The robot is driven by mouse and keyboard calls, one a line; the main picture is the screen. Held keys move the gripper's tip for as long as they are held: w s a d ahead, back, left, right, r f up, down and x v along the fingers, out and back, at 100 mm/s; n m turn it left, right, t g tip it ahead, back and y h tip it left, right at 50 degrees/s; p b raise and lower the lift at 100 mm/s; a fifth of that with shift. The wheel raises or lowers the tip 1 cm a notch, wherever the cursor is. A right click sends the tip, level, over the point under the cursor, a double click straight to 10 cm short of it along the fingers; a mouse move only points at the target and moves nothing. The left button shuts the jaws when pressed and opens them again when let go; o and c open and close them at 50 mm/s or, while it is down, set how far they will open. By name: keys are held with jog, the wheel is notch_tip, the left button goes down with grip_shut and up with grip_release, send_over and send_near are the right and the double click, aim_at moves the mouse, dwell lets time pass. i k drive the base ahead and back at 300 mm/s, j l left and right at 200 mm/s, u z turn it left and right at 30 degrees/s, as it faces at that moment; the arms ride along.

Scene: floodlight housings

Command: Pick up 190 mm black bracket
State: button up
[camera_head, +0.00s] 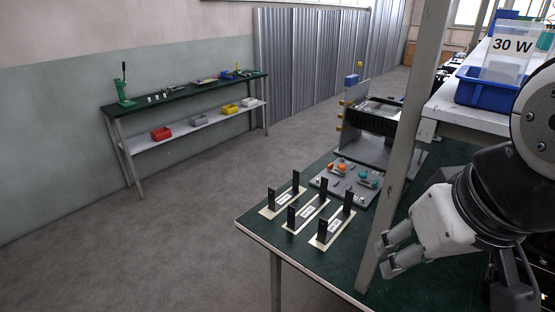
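Three black U-shaped brackets stand on the green worktable (257,226), each over a pale strip with a small white label. They are the left bracket (282,199), the middle bracket (305,217) and the right bracket (331,229). The label writing is too small to read, so I cannot tell which is 190 mm. My gripper (384,259) is at the right, beyond the grey post from the brackets as seen here. Its two fingers point left with a gap between them, and nothing shows in it.
A grey post (393,170) rises at the table's front, between the brackets and my gripper. Behind the brackets lie a grey plate (345,186) with orange and teal parts and a fixture (372,125). A blue bin (482,90) sits on the shelf at right. A side bench (185,92) stands by the wall.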

aim_at(325, 231)
jog(key=k+l, duration=0.3)
jog(key=i+j+z, duration=0.35)
jog(key=i+j, duration=0.95)
